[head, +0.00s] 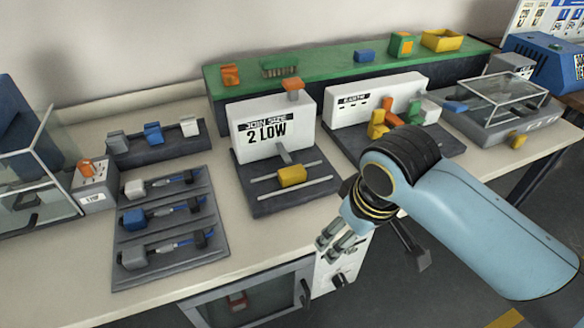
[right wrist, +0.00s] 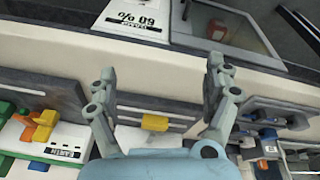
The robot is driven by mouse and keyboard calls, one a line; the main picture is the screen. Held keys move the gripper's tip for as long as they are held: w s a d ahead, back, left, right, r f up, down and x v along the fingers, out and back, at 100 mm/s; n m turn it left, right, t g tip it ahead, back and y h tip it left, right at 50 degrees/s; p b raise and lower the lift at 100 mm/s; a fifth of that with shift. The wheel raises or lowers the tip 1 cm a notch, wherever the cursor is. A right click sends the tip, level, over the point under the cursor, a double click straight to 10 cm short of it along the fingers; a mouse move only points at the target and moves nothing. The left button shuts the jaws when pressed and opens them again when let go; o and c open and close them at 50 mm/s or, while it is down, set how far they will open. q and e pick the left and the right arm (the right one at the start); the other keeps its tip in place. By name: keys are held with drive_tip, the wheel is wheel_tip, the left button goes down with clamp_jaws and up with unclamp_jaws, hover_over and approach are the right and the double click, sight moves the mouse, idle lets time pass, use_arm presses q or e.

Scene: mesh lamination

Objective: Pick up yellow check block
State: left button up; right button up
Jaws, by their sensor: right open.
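A small yellow block (head: 292,176) sits on a rail of the grey fixture whose white panel reads "2 LOW". I take it for the check block, though other yellow pieces are in view. In the right wrist view the yellow block (right wrist: 155,122) shows between my spread fingers, beyond them and apart from them. My right gripper (head: 334,243) is open and empty, in front of the table's front edge, to the right of and nearer than the block. Its fingers also show spread in the right wrist view (right wrist: 160,78). My left gripper is not in view.
To the right, the white "EARTH" fixture (head: 350,103) carries yellow, orange and green pieces. A grey plate with several cabled connectors (head: 170,228) lies left. A green shelf (head: 330,72) runs along the back. A glass-fronted cabinet (head: 250,298) is below the front edge.

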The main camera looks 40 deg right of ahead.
sight(292, 171)
drive_tip(key=w+d+r+m+g, duration=0.1)
drive_tip(key=w+r, duration=0.3)
drive_tip(key=w, duration=0.6)
drive_tip(key=w+d+r+m+g, duration=0.15)
drive_tip(key=w+r, duration=0.25)
drive_tip(key=w, duration=0.7)
drive_tip(key=shift+m+y, duration=0.25)
drive_tip(key=shift+y, duration=0.15)
drive_tip(key=f, duration=0.5)
drive_tip(key=shift+s+a+f, duration=0.1)
drive_tip(key=shift+a+f, duration=0.1)
drive_tip(key=shift+f, duration=0.15)
drive_tip(key=f, duration=0.5)
drive_tip(key=shift+s+f, duration=0.1)
drive_tip(key=shift+s, duration=0.2)
drive_tip(key=shift+c, duration=0.3)
drive_tip(key=c, duration=1.2)
drive_tip(key=shift+c, duration=0.2)
